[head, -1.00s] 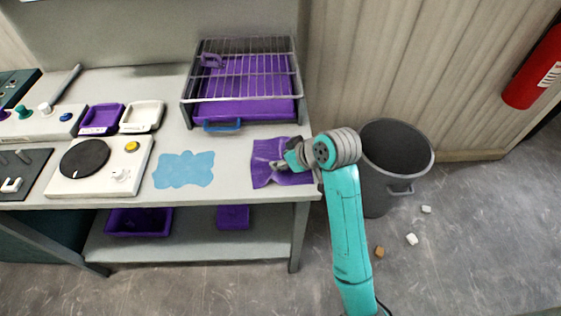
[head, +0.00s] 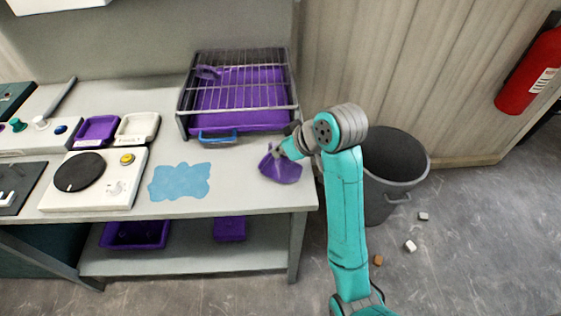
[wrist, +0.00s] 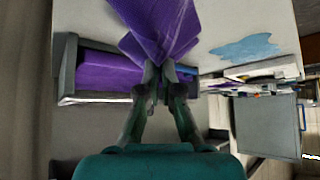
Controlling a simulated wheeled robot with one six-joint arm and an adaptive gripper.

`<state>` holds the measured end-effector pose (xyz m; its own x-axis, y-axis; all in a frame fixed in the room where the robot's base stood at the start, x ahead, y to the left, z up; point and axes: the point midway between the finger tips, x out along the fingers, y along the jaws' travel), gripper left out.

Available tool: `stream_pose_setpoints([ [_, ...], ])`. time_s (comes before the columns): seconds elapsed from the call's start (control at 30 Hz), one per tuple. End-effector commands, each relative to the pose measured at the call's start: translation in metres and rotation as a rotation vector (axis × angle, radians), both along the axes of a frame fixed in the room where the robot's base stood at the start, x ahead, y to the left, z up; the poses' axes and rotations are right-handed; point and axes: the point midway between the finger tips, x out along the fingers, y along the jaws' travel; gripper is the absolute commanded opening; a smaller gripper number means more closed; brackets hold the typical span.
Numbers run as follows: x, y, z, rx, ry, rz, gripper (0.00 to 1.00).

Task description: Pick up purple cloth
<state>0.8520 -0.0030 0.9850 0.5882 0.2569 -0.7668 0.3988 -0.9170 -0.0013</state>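The purple cloth (head: 281,168) hangs bunched from my gripper (head: 278,153) over the right end of the bench top in the head view. In the wrist view the cloth (wrist: 160,28) spreads out from between the fingertips of my gripper (wrist: 160,68). The fingers are close together and shut on its edge. The cloth looks gathered and lifted off the bench; whether its lower tip still touches the top I cannot tell.
A blue puddle (head: 179,182) lies on the bench left of the cloth. A rack over a purple tray (head: 240,117) with a blue handle stands behind. A grey bin (head: 413,182) stands right of the bench. Small blocks (head: 410,246) lie on the floor.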

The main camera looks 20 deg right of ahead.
Motion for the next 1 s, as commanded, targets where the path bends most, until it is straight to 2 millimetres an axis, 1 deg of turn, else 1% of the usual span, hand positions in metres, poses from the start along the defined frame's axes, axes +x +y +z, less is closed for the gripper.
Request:
stream_pose_setpoints([
  [0.03, 0.001, 0.000, 0.011, -0.001, -0.006, 0.000, 0.00],
  [0.1, 0.001, 0.000, 0.022, -0.002, -0.005, 0.001, 0.00],
  [0.2, 0.001, 0.000, 0.032, 0.000, -0.003, 0.000, 0.00],
  [0.27, 0.000, 0.000, 0.036, 0.000, -0.003, 0.000, 0.00],
  [1.0, 0.000, 0.001, 0.037, 0.000, -0.003, 0.002, 0.00],
])
